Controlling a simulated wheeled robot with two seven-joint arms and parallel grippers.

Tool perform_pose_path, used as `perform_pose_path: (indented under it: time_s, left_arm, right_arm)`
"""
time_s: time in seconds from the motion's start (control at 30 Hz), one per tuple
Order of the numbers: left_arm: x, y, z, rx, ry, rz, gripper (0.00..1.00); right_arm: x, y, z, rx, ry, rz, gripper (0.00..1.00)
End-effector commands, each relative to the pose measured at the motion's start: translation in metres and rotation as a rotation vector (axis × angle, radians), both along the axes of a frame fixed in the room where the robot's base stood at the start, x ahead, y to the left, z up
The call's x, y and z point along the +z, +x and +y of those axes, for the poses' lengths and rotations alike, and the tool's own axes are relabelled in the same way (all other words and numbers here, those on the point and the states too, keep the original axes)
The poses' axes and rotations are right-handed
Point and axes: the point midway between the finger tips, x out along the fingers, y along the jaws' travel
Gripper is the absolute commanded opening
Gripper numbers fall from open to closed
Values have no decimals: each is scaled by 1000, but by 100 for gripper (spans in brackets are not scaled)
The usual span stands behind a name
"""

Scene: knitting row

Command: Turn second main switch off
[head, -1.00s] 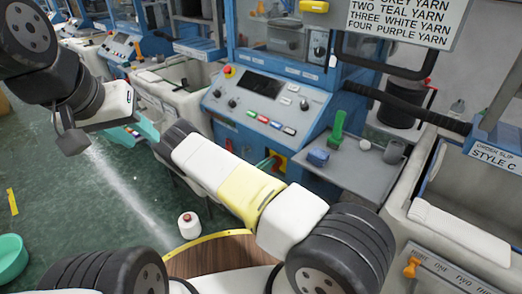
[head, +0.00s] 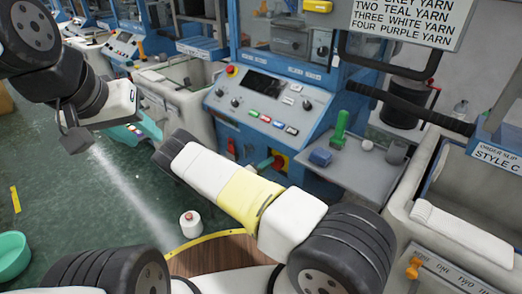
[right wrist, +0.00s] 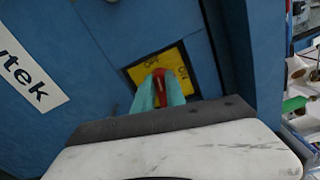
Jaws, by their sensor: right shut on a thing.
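The main switch is a red handle (right wrist: 159,88) on a yellow plate (right wrist: 178,62), set in a blue machine front. My right gripper (right wrist: 159,98) has its teal fingers on both sides of the handle, shut on it. The plate carries OFF and ON lettering; the handle's top points up, nearer the OFF lettering in this tilted view.
The control panel (head: 262,105) with buttons and knobs is above the switch. A yarn cone (head: 190,223) stands on the floor. Green floor is open at left.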

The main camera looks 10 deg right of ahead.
Motion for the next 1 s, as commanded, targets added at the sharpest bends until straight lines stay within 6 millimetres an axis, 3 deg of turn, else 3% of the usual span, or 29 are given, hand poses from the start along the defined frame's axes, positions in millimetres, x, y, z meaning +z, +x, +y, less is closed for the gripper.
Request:
perform_pose_path:
  time_s: [0.4,0.97,1.0]
  left_arm:
    - [0,0,0,0,0,0,36]
    - [0,0,0,0,0,0,36]
    - [0,0,0,0,0,0,36]
  right_arm:
    - [-4,1,1,2,-121,156,0]
    - [-5,1,1,3,-141,183,0]
    - [-5,1,1,3,-141,183,17]
